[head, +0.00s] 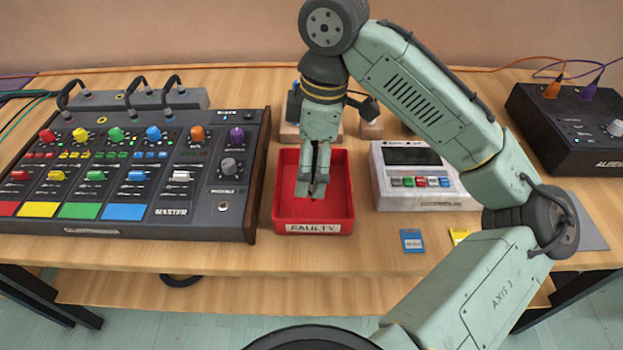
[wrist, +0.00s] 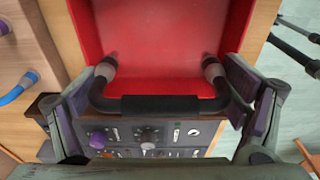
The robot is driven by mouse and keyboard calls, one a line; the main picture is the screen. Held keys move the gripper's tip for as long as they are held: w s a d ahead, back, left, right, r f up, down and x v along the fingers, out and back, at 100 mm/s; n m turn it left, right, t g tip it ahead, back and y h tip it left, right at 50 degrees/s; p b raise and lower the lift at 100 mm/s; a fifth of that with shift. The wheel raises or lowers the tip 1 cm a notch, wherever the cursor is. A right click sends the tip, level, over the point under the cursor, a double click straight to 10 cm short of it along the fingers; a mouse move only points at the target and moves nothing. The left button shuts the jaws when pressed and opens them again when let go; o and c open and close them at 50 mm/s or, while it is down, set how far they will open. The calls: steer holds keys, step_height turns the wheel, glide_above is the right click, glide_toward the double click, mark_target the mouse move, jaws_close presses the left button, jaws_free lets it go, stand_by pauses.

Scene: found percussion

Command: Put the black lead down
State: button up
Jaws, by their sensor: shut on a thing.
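My gripper (head: 315,195) points down over the red tray labelled FAULTY (head: 342,205). In the wrist view my gripper (wrist: 165,105) is shut on a black lead (wrist: 160,104), a short U-shaped cable with a thick black middle and a grey plug at each end. The lead lies across between the fingers, with the bare red tray floor (wrist: 155,45) behind it. I cannot tell whether the lead touches the floor. In the head view the fingers mostly hide the lead. The visible part of the tray holds nothing else.
A mixer (head: 130,180) stands close left of the tray, with several black leads arching to a grey box (head: 190,98) behind. A white device (head: 425,175) stands close right. A blue card (head: 412,240) lies on the table front. Wooden blocks (head: 290,133) stand behind the tray.

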mark_target(317, 146)
steer(key=shift+f, duration=2.15)
steer(key=shift+f, duration=0.1)
steer(key=o, duration=0.9)
steer(key=r, duration=0.4)
steer(key=d+r, duration=0.1)
steer(key=r, duration=0.7)
steer(key=shift+d, duration=0.25)
